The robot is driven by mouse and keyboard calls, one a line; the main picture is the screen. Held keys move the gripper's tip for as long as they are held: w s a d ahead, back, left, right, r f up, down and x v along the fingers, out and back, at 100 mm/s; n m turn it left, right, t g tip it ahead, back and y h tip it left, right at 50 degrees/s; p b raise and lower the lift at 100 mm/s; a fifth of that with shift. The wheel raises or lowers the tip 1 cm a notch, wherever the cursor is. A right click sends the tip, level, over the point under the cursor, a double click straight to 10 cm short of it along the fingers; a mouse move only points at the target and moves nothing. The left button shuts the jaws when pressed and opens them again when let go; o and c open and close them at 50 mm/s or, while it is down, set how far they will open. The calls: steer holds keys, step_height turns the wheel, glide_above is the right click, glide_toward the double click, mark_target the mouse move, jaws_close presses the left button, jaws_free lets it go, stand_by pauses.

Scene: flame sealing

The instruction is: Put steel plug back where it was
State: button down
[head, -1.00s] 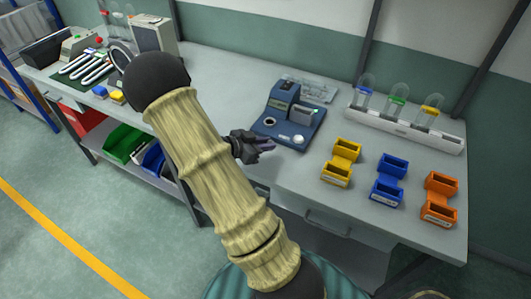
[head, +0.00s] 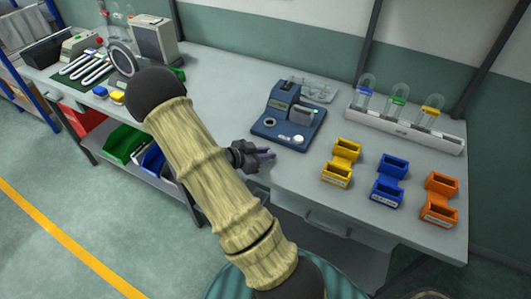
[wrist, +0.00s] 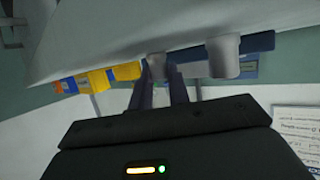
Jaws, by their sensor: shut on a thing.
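My gripper (head: 267,154) is at the front edge of the bench, in front of the dark blue device (head: 284,122). In the wrist view its two fingers (wrist: 160,86) are closed around a small grey cylinder, which I take to be the steel plug (wrist: 157,62). In the head view the plug is too small and dark to make out. The blue device has a dark round opening (head: 271,123) and a pale round knob (head: 298,140) on top. In the wrist view a wider pale grey cylinder (wrist: 224,56) shows to the right of the fingers; I cannot tell what it is.
Yellow (head: 341,163), blue (head: 389,180) and orange (head: 440,200) bins stand right of the device. A white rack (head: 407,130) with domed glass tubes is behind them. Other equipment (head: 154,42) stands at the back left. Bench left of the device is clear.

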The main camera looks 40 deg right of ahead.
steer(key=c, duration=1.3)
jaws_free()
steer(key=shift+c, duration=0.2)
steer(key=shift+a+r, duration=0.1)
steer(key=shift+r, duration=0.1)
steer(key=v, duration=1.2)
steer(key=shift+w, duration=0.2)
